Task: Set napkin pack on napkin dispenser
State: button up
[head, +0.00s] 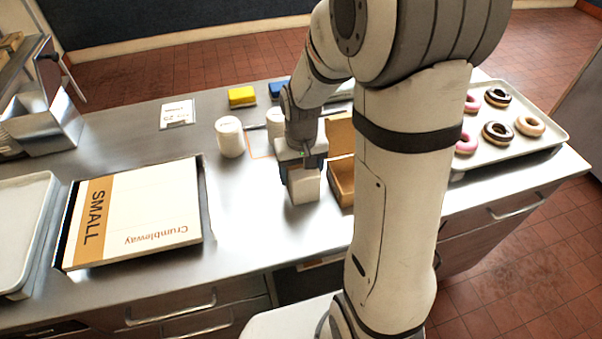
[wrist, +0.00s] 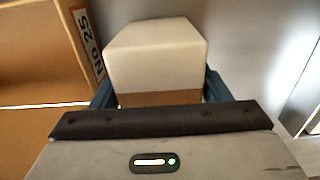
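The napkin pack, a white block with a brown band, sits between the fingers of my gripper in the wrist view (wrist: 155,55). In the head view the pack (head: 305,187) shows below my gripper (head: 301,168), over the counter just left of an open brown carton. The blue fingers lie along both sides of the pack, and my gripper appears shut on it. I cannot tell whether its underside touches the counter. I cannot pick out the napkin dispenser with certainty; my arm hides part of the counter.
The brown carton (head: 342,183) stands close beside the pack. White canisters (head: 230,137), a yellow block (head: 242,96) and a small sign (head: 177,114) are behind. A "SMALL" Crumbleway box (head: 140,213) lies left. A donut tray (head: 500,153) is right. Bare counter (head: 240,225) lies between box and pack.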

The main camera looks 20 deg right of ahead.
jog(key=c, duration=0.8)
